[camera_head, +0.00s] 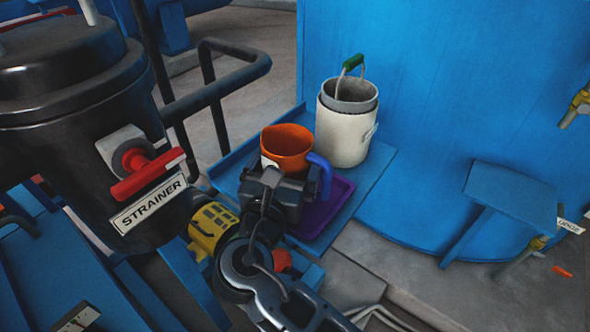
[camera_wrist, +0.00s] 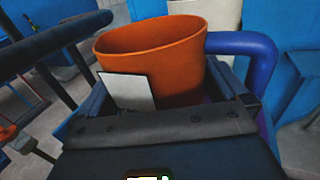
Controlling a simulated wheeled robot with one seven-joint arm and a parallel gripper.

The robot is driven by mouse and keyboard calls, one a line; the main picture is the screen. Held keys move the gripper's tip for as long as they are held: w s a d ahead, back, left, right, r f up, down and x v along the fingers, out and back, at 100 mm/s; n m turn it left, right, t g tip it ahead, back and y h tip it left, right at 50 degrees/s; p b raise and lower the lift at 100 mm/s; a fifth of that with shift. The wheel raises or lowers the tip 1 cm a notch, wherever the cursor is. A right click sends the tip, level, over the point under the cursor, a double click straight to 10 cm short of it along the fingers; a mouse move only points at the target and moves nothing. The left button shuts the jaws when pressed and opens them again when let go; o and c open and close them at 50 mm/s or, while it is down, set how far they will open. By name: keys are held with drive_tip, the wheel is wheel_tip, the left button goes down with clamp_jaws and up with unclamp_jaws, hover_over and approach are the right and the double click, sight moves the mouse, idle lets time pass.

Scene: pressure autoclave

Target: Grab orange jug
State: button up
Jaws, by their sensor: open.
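The orange jug (camera_head: 288,141) has a blue handle (camera_head: 321,172) on its right side and stands upright over a purple tray (camera_head: 339,205) on a blue shelf. In the wrist view the jug (camera_wrist: 155,50) fills the upper middle, with a white label on its near side. My gripper (camera_head: 279,184) is right in front of the jug, open, and hides its lower part. In the wrist view, a finger shows at each side of the jug's lower body; whether they touch it is unclear.
A white bucket (camera_head: 346,128) with a green-gripped handle stands close behind the jug. A black strainer vessel (camera_head: 75,120) with a red-handled valve and a dark pipe rail (camera_head: 215,92) are at left. A blue tank wall (camera_head: 450,90) rises behind.

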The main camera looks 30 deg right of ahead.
drive_tip(key=c, duration=0.8)
drive_tip(key=shift+o, duration=0.2)
